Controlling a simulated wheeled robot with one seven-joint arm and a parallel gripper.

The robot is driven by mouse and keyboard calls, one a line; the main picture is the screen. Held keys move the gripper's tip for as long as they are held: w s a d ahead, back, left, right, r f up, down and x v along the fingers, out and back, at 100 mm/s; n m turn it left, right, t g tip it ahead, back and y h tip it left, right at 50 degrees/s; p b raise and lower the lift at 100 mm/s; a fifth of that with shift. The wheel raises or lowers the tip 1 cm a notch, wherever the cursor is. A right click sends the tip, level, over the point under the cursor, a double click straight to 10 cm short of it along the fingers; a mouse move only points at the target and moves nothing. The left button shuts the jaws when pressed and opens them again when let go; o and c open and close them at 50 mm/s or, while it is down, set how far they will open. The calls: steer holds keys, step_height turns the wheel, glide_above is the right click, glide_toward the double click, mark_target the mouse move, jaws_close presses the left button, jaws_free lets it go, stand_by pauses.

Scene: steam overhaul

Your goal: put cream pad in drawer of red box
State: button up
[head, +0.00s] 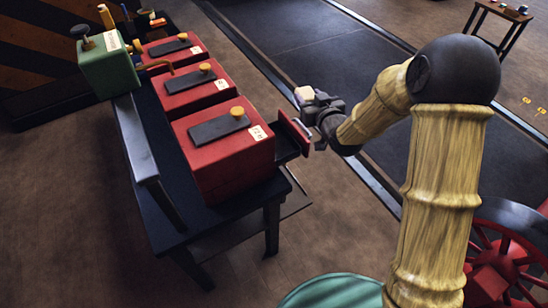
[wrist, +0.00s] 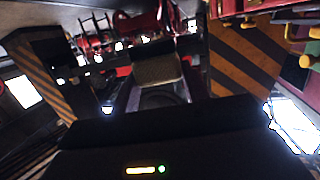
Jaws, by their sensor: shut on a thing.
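The cream pad (head: 304,93) is held at the tip of my gripper (head: 309,102), which is shut on it. In the wrist view a dull tan block (wrist: 158,68), seemingly the pad, shows beyond the dark gripper body. The nearest red box (head: 222,150) stands on a dark table, with a dark plate, a yellow knob and a white label on top. Its drawer (head: 293,134) is pulled out to the right, with a red front and a pale handle. The gripper and pad are just beyond the drawer in the picture, apparently above its level. The drawer's inside is mostly hidden.
Two more red boxes (head: 195,86) (head: 172,48) stand in a row behind on the dark table (head: 160,232). A green box (head: 108,68) is at the far left. A red spoked wheel (head: 500,255) is at lower right. The floor right of the table is open.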

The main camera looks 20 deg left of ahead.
steer(key=s+a+f+n+g+y+b, duration=0.1)
steer(key=s+a+n+g+y+b, duration=0.1)
steer(key=s+a+b, duration=0.3)
steer(key=a+b, duration=0.1)
steer(key=b, duration=0.2)
steer(key=shift+y, duration=0.3)
steer(key=shift+w, duration=0.1)
steer(key=shift+g, duration=0.3)
step_height(320, 180, down, 13)
steer(key=b, duration=0.3)
steer(key=shift+f, duration=0.35)
steer(key=shift+w+d, duration=0.1)
